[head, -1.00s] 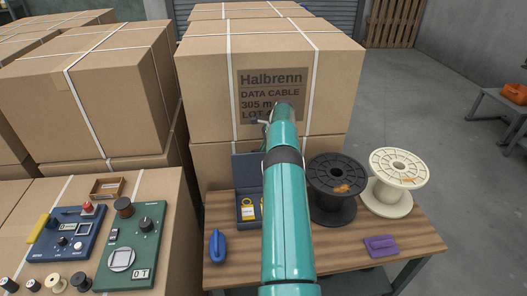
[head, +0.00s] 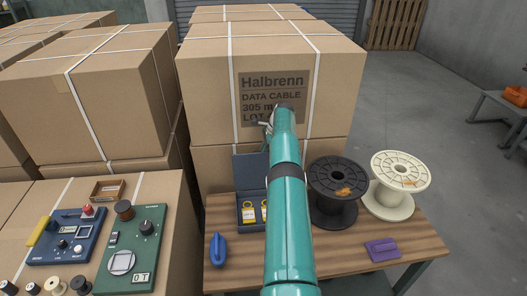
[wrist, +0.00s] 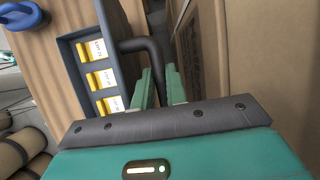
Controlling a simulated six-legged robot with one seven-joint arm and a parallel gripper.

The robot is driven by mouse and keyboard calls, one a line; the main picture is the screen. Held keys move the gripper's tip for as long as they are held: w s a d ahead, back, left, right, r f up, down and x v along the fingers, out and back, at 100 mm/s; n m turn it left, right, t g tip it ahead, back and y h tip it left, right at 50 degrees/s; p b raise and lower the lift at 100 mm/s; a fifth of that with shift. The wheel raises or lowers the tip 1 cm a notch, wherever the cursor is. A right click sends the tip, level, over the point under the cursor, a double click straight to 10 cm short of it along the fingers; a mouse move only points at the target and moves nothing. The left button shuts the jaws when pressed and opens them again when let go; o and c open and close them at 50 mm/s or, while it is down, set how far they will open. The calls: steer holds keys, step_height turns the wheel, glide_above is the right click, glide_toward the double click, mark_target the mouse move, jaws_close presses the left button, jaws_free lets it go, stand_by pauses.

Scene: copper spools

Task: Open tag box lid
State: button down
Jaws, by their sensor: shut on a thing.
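The tag box (head: 240,221) is a dark blue-grey tray on the wooden table, partly hidden by my arm in the head view. Its lid (head: 249,170) stands raised at the back. Several yellow tags with white labels lie inside; one shows in the wrist view (wrist: 101,79). The open box wall (wrist: 70,60) is at left there. My gripper (wrist: 160,82) is shut on the lid's black bent handle (wrist: 142,46), with its teal fingers beside the lid. In the head view the gripper end (head: 268,128) is mostly hidden behind my arm.
A black spool (head: 335,190) and a cream spool (head: 398,185) stand right of the box. A blue object (head: 218,250) and a purple block (head: 382,249) lie near the table's front. A large carton (head: 205,90) rises close behind the lid.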

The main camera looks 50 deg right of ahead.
steer(key=c, duration=1.4)
jaws_free()
steer(key=shift+d+r, duration=0.1)
steer(key=shift+r, duration=0.15)
steer(key=shift+f, duration=0.1)
